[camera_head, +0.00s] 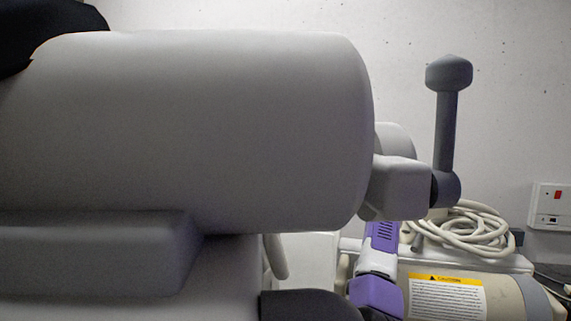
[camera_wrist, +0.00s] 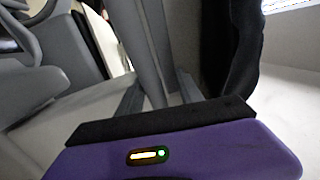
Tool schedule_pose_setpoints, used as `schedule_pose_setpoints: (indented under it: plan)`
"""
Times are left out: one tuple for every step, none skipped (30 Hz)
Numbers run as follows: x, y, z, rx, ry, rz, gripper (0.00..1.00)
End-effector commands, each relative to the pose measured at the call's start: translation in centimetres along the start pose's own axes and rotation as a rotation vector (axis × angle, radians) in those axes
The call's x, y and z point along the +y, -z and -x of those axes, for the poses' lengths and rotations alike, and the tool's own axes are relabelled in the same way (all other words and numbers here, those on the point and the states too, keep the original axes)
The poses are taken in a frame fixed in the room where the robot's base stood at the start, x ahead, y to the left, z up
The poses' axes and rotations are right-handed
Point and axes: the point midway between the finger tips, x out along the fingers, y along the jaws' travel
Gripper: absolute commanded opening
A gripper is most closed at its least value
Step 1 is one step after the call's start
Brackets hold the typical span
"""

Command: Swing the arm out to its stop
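A dark grey bar with a knobbed head (camera_head: 447,130) stands upright from a pale grey joint (camera_head: 400,188) at the right of the head view. It looks like the arm, though I cannot tell for sure. In the wrist view a grey bar (camera_wrist: 141,45) runs down between the two fingers of my gripper (camera_wrist: 160,92). The fingers stand apart, with a gap showing on the right side of the bar. I cannot tell whether the left finger touches it. In the head view my fingers are hidden; purple and white parts of my arm show below the joint.
A large grey rounded body (camera_head: 190,130) fills the left of the head view, close up. Behind at right are a pale unit with a caution label (camera_head: 445,298) and a coiled cable (camera_head: 470,230). A wall socket (camera_head: 551,207) is at far right.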

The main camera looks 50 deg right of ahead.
Motion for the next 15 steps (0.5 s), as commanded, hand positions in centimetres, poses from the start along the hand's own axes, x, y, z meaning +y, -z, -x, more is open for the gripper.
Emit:
schedule_pose_setpoints:
  plan:
    - [0.1,0.0,0.0,-0.001,-0.002,-0.001,0.43]
    - [0.1,0.0,0.0,-0.001,-0.002,-0.001,0.43]
    - [0.2,0.0,0.0,-0.001,-0.003,-0.001,0.43]
    - [0.2,0.0,0.1,-0.001,-0.003,-0.001,0.43]
    - [0.3,0.0,0.3,0.000,-0.003,-0.001,0.43]
    - [0.3,0.1,0.7,0.001,-0.003,-0.001,0.43]
    - [0.4,0.1,1.0,0.002,-0.003,0.000,0.43]
    - [0.4,0.1,1.5,0.002,-0.003,0.000,0.43]
    - [0.4,0.1,2.1,0.002,-0.003,0.000,0.43]
    - [0.4,0.1,2.6,0.002,-0.003,0.000,0.43]
    - [0.4,0.1,3.1,0.002,-0.002,0.000,0.43]
    - [0.4,0.1,3.8,0.002,-0.002,0.000,0.43]
    - [0.4,0.1,4.3,0.002,-0.002,0.000,0.43]
    - [0.4,0.1,4.8,0.002,-0.001,0.001,0.43]
    - [0.3,0.1,5.4,0.003,-0.001,0.001,0.43]
